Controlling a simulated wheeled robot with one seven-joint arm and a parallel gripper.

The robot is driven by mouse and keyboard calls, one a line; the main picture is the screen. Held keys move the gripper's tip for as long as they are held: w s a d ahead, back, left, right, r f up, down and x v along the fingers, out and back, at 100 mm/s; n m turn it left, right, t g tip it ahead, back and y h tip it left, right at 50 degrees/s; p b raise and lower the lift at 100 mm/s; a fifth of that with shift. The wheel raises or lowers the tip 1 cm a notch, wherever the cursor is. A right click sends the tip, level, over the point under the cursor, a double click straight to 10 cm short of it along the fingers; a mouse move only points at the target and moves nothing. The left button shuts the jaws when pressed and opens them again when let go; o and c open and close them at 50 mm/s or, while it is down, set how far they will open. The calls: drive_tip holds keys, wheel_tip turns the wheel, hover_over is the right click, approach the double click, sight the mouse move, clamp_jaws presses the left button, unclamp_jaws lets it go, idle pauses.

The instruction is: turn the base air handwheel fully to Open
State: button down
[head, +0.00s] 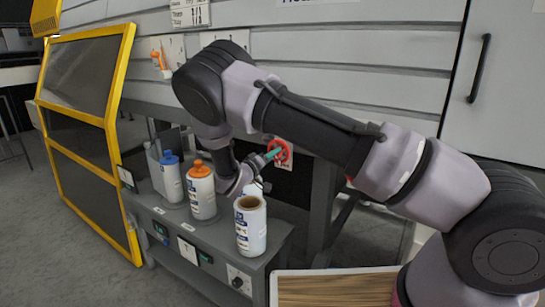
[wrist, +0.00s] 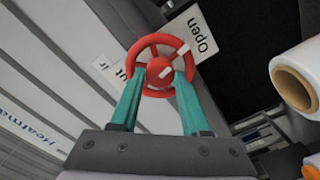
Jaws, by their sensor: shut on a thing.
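The red handwheel (wrist: 160,62) is in the middle of the wrist view, with white marks on its rim and hub. My gripper (wrist: 160,78) has its two teal fingers at the near side of the wheel, shut on it. A white label reading "Open" (wrist: 199,34) is behind the wheel at upper right, and another label (wrist: 113,66) at its left is partly hidden. In the head view the red handwheel (head: 285,152) shows beyond the bench, with my gripper (head: 272,153) reaching it from the left.
On the grey bench (head: 285,232) stand a blue-capped bottle (head: 172,180), an orange-capped bottle (head: 202,192) and an open-topped white container (head: 250,227), close below my arm. A yellow-framed guard (head: 122,70) stands at left. A wooden-topped surface (head: 335,290) is at the front.

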drive_tip(key=shift+s+f+m, duration=0.1)
drive_tip(key=shift+m, duration=0.9)
drive_tip(key=shift+c, duration=1.9)
unclamp_jaws()
drive_tip(key=v, duration=1)
drive_tip(key=shift+s+a, duration=0.3)
